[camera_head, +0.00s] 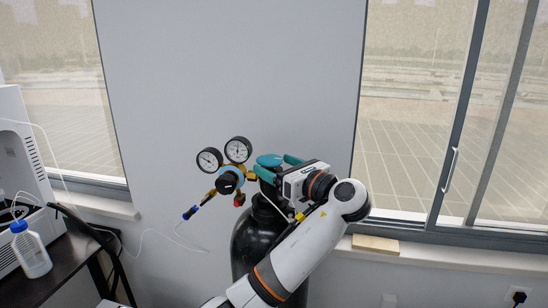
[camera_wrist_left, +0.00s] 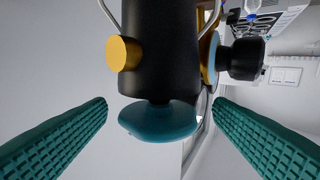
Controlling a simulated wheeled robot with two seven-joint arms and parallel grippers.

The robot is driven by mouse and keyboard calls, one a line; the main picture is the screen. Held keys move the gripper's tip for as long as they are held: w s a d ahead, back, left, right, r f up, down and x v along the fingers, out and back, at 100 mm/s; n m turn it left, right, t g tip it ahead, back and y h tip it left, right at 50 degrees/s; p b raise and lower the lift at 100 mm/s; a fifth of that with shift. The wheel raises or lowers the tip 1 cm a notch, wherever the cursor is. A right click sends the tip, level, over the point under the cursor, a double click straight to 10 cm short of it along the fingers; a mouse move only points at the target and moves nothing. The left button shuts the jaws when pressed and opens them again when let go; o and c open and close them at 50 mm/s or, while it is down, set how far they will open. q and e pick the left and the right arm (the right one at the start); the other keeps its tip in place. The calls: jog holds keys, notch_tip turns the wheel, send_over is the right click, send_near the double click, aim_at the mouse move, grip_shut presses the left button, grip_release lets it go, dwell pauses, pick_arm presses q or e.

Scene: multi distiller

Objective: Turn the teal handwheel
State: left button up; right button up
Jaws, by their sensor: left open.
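The teal handwheel (camera_head: 269,160) sits on top of the black gas cylinder (camera_head: 251,243) in the head view. In the left wrist view the handwheel (camera_wrist_left: 158,122) is a rounded teal disc at the end of a black body. My left gripper (camera_head: 274,167) is open, with its green ridged fingers reaching toward the handwheel. In the left wrist view my left gripper (camera_wrist_left: 160,106) has one finger on each side of the handwheel, with a visible gap on both sides. My right gripper is not in view.
A regulator with two round gauges (camera_head: 238,150) and a blue-black knob (camera_head: 228,182) stands just left of the handwheel. A thin hose runs left from it. A dark table (camera_head: 70,262) with a white bottle (camera_head: 31,252) is at the left. A wall and windows stand behind.

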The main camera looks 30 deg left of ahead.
pick_arm(q)
jog(key=shift+w+a, duration=0.15)
jog(key=shift+a, duration=0.25)
jog(key=shift+w+a, duration=0.15)
jog(key=shift+a, duration=0.1)
